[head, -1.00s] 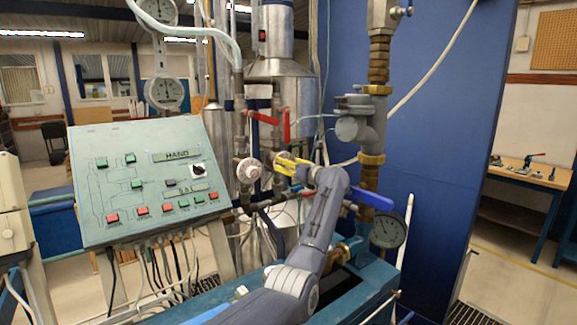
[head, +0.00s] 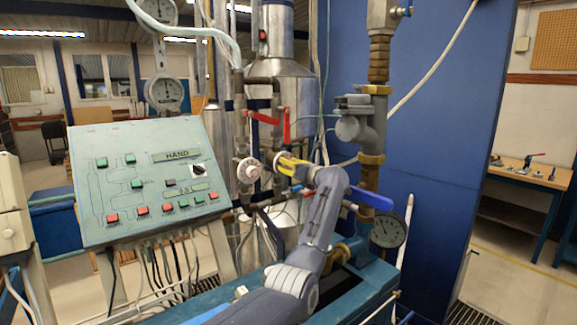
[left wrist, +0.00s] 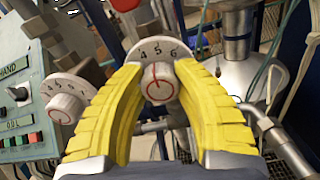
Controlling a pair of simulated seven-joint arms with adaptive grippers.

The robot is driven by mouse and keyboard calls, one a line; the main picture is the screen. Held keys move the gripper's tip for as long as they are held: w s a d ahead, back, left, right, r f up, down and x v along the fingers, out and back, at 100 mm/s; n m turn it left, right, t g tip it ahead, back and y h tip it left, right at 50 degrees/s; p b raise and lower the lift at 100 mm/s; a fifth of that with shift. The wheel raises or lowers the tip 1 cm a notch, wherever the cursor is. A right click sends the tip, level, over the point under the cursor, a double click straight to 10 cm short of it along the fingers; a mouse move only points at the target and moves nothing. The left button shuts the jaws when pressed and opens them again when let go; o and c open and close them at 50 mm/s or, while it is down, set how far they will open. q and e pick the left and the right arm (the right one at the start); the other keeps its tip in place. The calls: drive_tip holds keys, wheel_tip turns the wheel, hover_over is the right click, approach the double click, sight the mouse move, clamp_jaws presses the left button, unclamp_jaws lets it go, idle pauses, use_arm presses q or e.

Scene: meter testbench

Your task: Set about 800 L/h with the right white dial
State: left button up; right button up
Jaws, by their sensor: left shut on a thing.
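The right white dial (left wrist: 156,50) is in the middle of the left wrist view, with 4, 5 and 6 on its rim. The red line on its knob (left wrist: 159,84) points up, near the 5. My left gripper (left wrist: 160,95) has its yellow fingers on both sides of this dial and is shut on it. In the head view my left gripper (head: 291,166) covers much of the right white dial (head: 279,160). The left white dial (left wrist: 68,100) stands beside it, apart from the fingers, and also shows in the head view (head: 249,170). My right gripper is not in view.
A sloped control panel (head: 110,165) with coloured buttons stands at the left. Red valve levers (head: 287,126) are just above the dials. A blue lever (head: 370,199) and a round gauge (head: 388,230) are right of my arm. Pipes and hoses crowd the back.

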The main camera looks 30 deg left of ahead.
use_arm(q)
drive_tip(key=shift+m, duration=0.3)
drive_tip(key=shift+m, duration=0.3)
drive_tip(key=o, duration=1.3)
drive_tip(key=shift+d, duration=0.15)
drive_tip(key=v, duration=1.1)
drive_tip(key=shift+s+d, duration=0.15)
drive_tip(key=shift+d, duration=0.2)
